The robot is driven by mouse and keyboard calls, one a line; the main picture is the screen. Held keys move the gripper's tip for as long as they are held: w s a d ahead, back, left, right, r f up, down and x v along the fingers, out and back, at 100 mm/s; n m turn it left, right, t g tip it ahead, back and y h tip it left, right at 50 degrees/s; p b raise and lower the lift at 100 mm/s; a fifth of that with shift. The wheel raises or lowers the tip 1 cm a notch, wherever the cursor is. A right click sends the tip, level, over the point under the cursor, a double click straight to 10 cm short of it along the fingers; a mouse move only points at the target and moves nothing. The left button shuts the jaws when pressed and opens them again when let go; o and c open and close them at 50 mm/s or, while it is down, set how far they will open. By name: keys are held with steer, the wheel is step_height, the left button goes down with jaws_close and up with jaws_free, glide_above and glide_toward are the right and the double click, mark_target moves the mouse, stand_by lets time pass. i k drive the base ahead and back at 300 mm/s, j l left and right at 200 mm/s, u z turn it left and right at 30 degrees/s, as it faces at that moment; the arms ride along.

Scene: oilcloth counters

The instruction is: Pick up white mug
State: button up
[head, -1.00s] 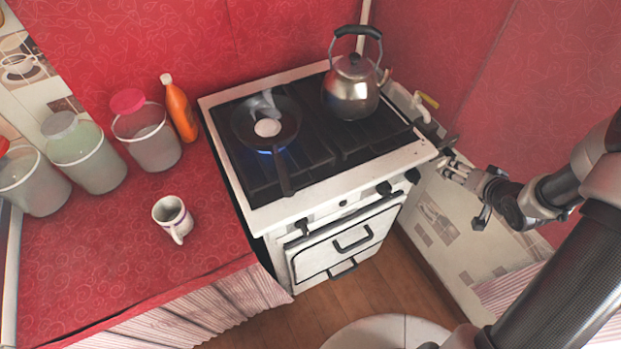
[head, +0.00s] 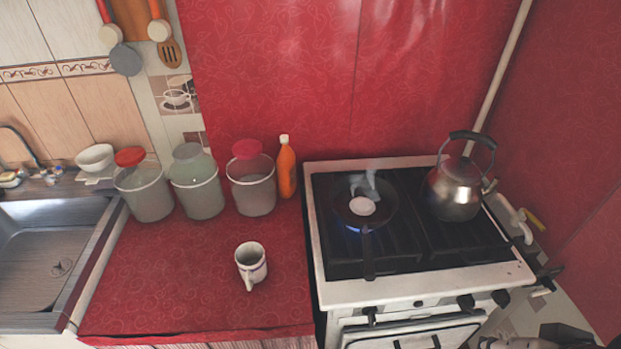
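The white mug (head: 251,264) stands upright on the red patterned counter (head: 190,287), left of the stove. It has a dark band near its rim, and its handle points toward the front of the counter. My gripper (head: 492,342) shows only partly at the bottom right edge, in front of the stove. It is far to the right of the mug and apart from it. Most of it is cut off, so I cannot see whether its fingers are open.
The stove (head: 420,290) holds a frying pan (head: 363,209) over a blue flame and a metal kettle (head: 456,188). Several lidded containers and an orange bottle (head: 286,168) stand behind the mug. A sink (head: 45,262) is at left. The counter around the mug is clear.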

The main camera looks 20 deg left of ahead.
mark_target(251, 274)
steer(key=j+u, duration=0.1)
steer(key=u, duration=0.4)
steer(key=j+u, duration=0.2)
steer(key=u, duration=0.3)
steer(key=j+u, duration=0.15)
steer(key=u, duration=0.35)
steer(key=l+u, duration=0.8)
steer(key=k+l+u, duration=0.1)
steer(key=l+u, duration=0.15)
steer(key=u, duration=0.15)
